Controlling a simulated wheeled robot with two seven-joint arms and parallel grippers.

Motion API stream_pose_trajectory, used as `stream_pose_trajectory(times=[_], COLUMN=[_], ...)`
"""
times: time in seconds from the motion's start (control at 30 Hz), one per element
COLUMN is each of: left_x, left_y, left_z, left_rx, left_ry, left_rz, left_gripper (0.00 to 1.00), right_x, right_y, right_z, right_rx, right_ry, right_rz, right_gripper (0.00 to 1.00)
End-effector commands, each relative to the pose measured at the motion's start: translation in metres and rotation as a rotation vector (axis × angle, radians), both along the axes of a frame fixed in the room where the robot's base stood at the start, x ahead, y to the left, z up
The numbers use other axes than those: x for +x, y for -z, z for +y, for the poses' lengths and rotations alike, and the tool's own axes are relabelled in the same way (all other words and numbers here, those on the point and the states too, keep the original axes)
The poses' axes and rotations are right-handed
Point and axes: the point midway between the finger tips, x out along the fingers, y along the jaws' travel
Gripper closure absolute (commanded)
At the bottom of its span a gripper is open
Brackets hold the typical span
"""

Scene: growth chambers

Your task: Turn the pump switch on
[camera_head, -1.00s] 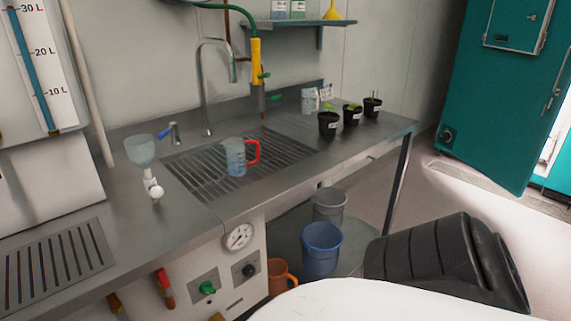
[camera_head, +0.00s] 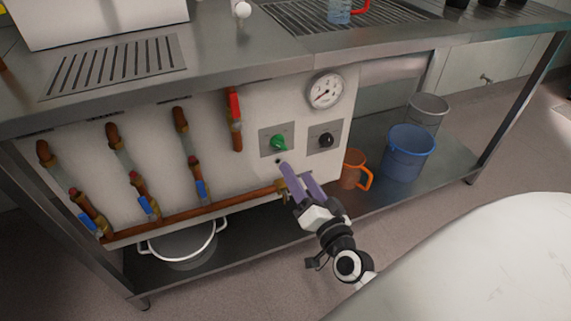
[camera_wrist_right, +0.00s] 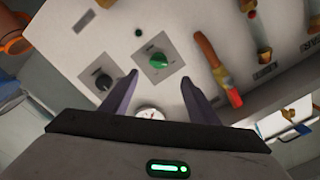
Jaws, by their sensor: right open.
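A green knob (camera_head: 279,142) sits on a square grey plate on the white panel under the sink counter. A black knob (camera_head: 326,140) sits on a similar plate to its right. Labels are too small to read, so I cannot tell which is the pump switch. My right gripper (camera_head: 297,172) is open and empty, its purple fingers pointing at the panel just below the green knob. In the right wrist view the green knob (camera_wrist_right: 157,61) shows just beyond the gap between the fingertips (camera_wrist_right: 160,79); the black knob (camera_wrist_right: 103,81) is left of them. My left gripper is not in view.
A pressure gauge (camera_head: 325,91) is above the black knob. A red-handled valve (camera_head: 235,119) and copper pipes (camera_head: 200,212) with blue valves are to the left. An orange jug (camera_head: 354,170), a blue bucket (camera_head: 408,152) and a white pot (camera_head: 183,246) stand on the lower shelf.

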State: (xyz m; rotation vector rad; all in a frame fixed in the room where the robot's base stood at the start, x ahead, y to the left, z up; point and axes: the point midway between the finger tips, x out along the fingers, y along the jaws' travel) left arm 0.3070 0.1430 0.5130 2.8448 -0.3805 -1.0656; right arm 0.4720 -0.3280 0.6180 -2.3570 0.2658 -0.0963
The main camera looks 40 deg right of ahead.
Motion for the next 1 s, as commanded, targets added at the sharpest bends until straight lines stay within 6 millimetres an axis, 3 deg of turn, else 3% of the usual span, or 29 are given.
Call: stream_pose_trajectory(times=[0.17, 0.6, 1.0], left_x=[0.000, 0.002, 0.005], left_y=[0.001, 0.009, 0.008], left_z=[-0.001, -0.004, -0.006], left_rx=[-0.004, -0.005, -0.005], left_ry=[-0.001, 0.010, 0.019], left_rz=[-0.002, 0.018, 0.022], left_gripper=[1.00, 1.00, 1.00], right_x=[0.016, 0.088, 0.100], right_y=[-0.001, 0.000, -0.001], right_z=[-0.009, -0.026, -0.029], right_rx=[0.015, 0.012, 0.012], right_ry=[0.020, 0.016, 0.015], right_rz=[-0.017, -0.014, -0.011], right_gripper=[0.45, 0.45, 0.45])
